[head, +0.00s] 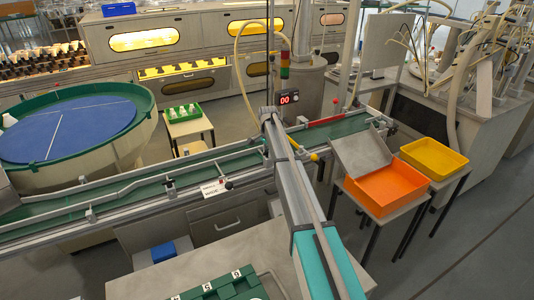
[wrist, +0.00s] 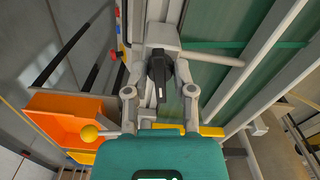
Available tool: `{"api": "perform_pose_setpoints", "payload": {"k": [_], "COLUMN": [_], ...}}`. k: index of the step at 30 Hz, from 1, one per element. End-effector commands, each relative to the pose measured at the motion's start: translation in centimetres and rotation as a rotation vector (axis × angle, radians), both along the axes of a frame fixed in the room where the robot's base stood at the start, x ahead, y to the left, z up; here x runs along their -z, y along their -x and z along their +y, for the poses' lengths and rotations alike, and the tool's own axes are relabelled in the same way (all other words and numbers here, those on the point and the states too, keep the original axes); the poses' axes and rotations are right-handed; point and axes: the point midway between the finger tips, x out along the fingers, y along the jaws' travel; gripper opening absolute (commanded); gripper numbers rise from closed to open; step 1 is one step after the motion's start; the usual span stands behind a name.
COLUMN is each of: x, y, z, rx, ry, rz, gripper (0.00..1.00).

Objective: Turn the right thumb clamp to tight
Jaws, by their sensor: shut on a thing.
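In the wrist view, a black thumb clamp (wrist: 160,72) with a pale end sits against a light grey block at the conveyor's guide rail. My gripper (wrist: 162,82) has a finger on each side of it and is shut on it. The clamp's turning position cannot be told. In the head view my arm reaches from the bottom across the conveyor, and its end hides the clamp.
The green conveyor (head: 130,200) runs between metal rails, with a white sign (head: 216,187) on the near side. A yellow-ended lever (head: 313,157) is close to my arm. An orange bin (head: 385,192) and a yellow bin (head: 434,158) stand to the right.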

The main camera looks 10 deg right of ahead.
Motion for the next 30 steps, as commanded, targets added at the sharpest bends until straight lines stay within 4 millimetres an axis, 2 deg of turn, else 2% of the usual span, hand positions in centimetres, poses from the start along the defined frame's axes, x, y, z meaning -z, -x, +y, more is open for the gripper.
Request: {"api": "perform_pose_setpoints", "payload": {"k": [6, 12, 27, 28, 30], "x": [0.02, 0.03, 0.03, 0.03, 0.03], "y": [0.19, 0.21, 0.27, 0.28, 0.27], "z": [-0.11, -0.12, -0.15, -0.15, -0.13], "rx": [0.143, 0.213, 0.235, 0.235, 0.235], "ry": [0.002, 0.003, 0.005, 0.005, 0.004], "rz": [0.004, 0.004, 0.005, 0.005, 0.005], "gripper": [0.00, 0.00, 0.00, 0.39, 0.52]}}
